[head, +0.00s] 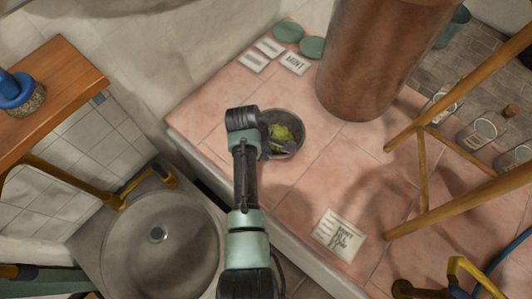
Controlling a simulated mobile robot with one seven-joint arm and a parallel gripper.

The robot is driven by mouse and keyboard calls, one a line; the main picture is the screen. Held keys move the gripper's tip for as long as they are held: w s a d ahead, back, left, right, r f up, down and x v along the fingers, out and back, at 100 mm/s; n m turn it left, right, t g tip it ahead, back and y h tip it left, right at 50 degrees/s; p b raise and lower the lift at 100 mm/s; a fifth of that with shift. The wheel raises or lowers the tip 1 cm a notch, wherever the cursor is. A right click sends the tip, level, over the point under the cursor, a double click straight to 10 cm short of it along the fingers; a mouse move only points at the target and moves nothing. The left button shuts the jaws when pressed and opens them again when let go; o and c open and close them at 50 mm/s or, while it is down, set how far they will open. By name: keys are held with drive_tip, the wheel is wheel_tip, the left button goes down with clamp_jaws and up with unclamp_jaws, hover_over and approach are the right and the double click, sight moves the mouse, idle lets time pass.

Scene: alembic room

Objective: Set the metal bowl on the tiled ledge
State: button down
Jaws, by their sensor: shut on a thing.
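The metal bowl (298,125) is dark grey and round, with yellow-green leafy pieces inside. It shows over the pink tiled ledge (340,165), near its left front edge. I cannot tell whether its base touches the tiles or hangs just above them. My gripper (264,146) is shut on the bowl's near left rim. My arm comes up from the bottom of the view and hides the bowl's left side.
A large brown column (372,60) stands on the ledge behind the bowl. Green discs (288,31) and paper labels (294,63) lie at the back left. A written note (338,235) lies in front. A wooden frame (425,165) stands right. A round basin (160,255) is lower left.

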drive_tip(key=shift+f, duration=0.3)
drive_tip(key=shift+f, duration=0.15)
drive_tip(key=c, duration=0.9)
unclamp_jaws()
drive_tip(key=shift+c, duration=0.2)
